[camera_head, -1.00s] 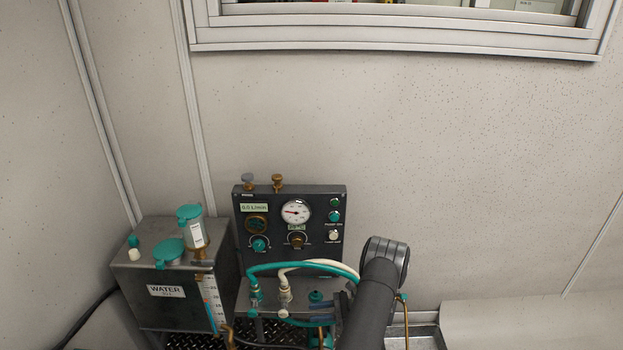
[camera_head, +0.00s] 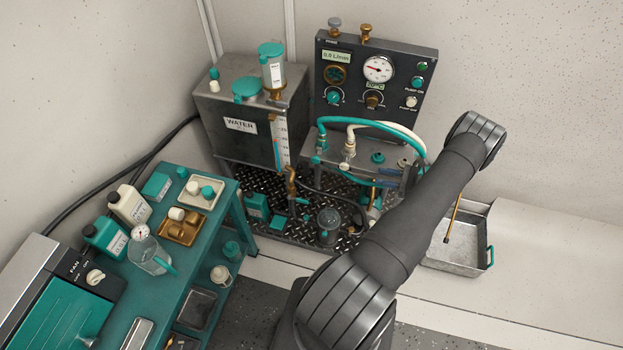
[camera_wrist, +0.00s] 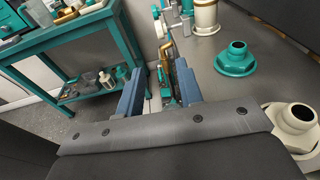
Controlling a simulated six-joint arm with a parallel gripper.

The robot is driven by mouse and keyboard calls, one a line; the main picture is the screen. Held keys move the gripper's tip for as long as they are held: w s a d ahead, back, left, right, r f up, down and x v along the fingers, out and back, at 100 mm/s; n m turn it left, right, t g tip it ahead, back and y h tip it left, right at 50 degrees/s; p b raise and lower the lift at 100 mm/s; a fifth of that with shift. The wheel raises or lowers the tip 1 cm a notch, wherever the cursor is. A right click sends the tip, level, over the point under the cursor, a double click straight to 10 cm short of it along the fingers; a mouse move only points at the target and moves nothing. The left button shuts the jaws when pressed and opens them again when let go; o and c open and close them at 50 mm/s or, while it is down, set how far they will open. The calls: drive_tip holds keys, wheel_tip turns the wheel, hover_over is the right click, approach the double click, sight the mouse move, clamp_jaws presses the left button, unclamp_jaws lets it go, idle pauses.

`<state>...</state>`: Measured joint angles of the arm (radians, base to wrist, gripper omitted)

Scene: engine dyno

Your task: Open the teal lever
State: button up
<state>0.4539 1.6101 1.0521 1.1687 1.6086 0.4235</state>
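My gripper shows in the wrist view (camera_wrist: 160,72) with its two blue fingers apart and a gap between them. Beyond the gap are brass fittings and a narrow teal part (camera_wrist: 182,72) that may be the teal lever; its shape and position are too small to tell. In the head view my blue fingers (camera_head: 395,172) show beside the grey metal box below the gauge panel, largely hidden by my arm. Teal and brass parts (camera_head: 375,203) sit just below them, partly hidden. I cannot tell whether the fingers touch anything.
A water tank (camera_head: 235,145) and gauge panel (camera_head: 350,85) stand behind. Teal and white hoses (camera_head: 360,122) arch close to my gripper. A teal flanged fitting (camera_wrist: 236,58) is at right in the wrist view. A teal bench (camera_head: 170,265) is left, a metal tray (camera_head: 455,258) right.

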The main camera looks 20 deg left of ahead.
wheel_tip(320, 180, down, 2)
drive_tip(key=s+d+m+t, duration=0.1)
drive_tip(key=s+d+t, duration=0.1)
drive_tip(key=n+g+h, duration=0.2)
drive_tip(key=g+h, duration=0.1)
approach(304, 200)
drive_tip(key=x, duration=0.9)
drive_tip(key=shift+s, duration=0.1)
clamp_jaws()
